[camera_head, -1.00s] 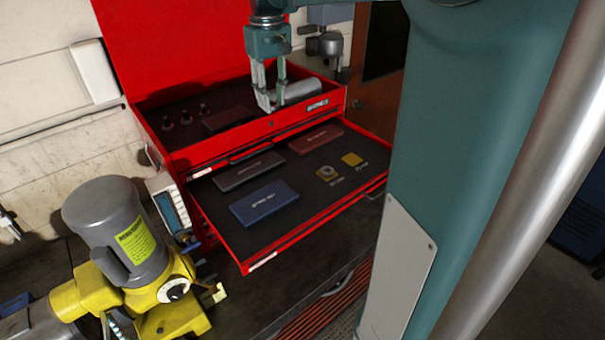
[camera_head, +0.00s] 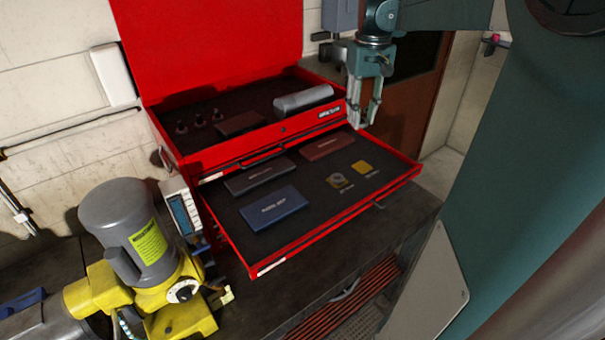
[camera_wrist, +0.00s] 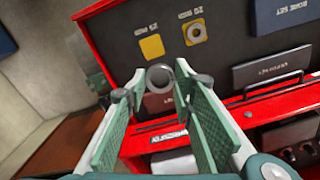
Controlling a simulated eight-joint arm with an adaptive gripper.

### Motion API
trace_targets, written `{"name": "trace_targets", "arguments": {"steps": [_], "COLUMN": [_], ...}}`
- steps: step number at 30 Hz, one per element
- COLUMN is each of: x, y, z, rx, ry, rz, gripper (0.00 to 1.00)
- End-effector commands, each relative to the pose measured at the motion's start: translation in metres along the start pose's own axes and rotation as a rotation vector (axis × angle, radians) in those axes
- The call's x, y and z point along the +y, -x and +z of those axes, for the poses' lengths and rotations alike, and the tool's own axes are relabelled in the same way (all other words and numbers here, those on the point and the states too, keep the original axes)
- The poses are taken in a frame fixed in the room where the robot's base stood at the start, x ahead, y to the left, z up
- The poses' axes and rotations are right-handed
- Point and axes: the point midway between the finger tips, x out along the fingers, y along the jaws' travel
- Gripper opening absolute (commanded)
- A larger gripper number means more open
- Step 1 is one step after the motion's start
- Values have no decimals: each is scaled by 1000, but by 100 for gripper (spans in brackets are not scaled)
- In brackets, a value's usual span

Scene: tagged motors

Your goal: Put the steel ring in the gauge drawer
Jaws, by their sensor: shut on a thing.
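My gripper (camera_head: 361,120) hangs near the right end of the red chest's front edge, above the back right of the open drawer (camera_head: 330,222). In the wrist view my gripper (camera_wrist: 160,82) is shut on a steel ring (camera_wrist: 153,76), held between the fingertips. The ring is hard to make out in the head view. The drawer has a dark lining with a yellow square (camera_head: 362,167) marked 25 mm, which looks bare. Beside it another yellow square (camera_wrist: 186,41) marked 20 mm bears a ring (camera_wrist: 196,26).
The drawer also holds a blue case (camera_head: 272,207), a dark case (camera_head: 258,176) and a dark red case (camera_head: 327,145). A grey cylinder (camera_head: 303,98) lies in the chest's top compartment. A yellow and grey motor (camera_head: 125,235) stands at the left.

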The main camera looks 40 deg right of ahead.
Motion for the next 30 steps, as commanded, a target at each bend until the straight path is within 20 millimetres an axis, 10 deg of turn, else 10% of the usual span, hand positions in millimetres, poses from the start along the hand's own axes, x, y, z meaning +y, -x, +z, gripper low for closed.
{"name": "trace_targets", "arguments": {"steps": [30], "x": [20], "y": [-52], "z": [15], "rx": [0], "ry": [-32], "rz": [0], "gripper": [12]}}
